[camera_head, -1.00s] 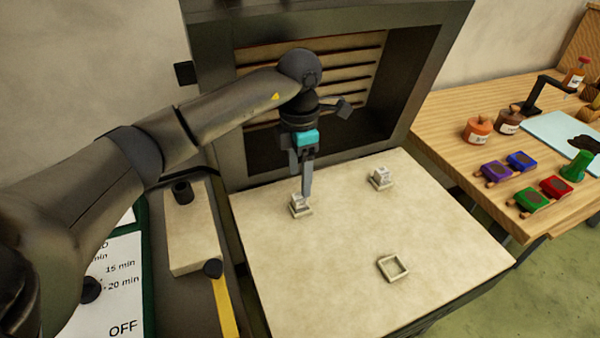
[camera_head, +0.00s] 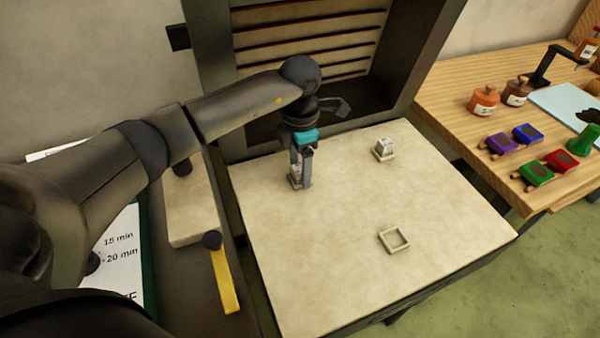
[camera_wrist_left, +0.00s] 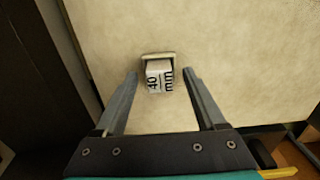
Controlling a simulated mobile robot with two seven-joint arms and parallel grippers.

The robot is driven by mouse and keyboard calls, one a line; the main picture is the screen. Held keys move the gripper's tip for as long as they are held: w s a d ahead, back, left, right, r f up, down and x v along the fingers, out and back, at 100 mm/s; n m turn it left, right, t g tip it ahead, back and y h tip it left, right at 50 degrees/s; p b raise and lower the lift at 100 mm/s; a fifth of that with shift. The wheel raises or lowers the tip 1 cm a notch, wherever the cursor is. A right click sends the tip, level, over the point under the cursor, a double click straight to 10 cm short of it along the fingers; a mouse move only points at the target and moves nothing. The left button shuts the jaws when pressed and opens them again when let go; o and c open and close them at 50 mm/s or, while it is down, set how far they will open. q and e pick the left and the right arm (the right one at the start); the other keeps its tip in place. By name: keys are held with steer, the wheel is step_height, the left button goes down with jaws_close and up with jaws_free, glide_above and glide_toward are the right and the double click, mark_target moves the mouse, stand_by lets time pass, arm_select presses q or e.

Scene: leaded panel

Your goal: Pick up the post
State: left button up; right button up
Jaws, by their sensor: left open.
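In the head view this post (camera_head: 295,177) is partly hidden by my gripper. My left gripper (camera_head: 301,186) is open and low over the slab at the post. In the left wrist view its fingers (camera_wrist_left: 160,76) lie on either side of the post, with gaps showing on both sides. A second similar post (camera_head: 384,147) stands at the back right of the slab. My right gripper is not in view.
The pale slab (camera_head: 330,260) has an empty square frame (camera_head: 394,239) at its right. Behind it is a dark kiln-like opening (camera_head: 400,70). A wooden table (camera_head: 450,85) at the right holds jars and coloured blocks. The slab's front is clear.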

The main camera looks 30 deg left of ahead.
arm_select(q)
steer(key=shift+c, duration=0.4)
jaws_close()
steer(key=shift+r, duration=0.15)
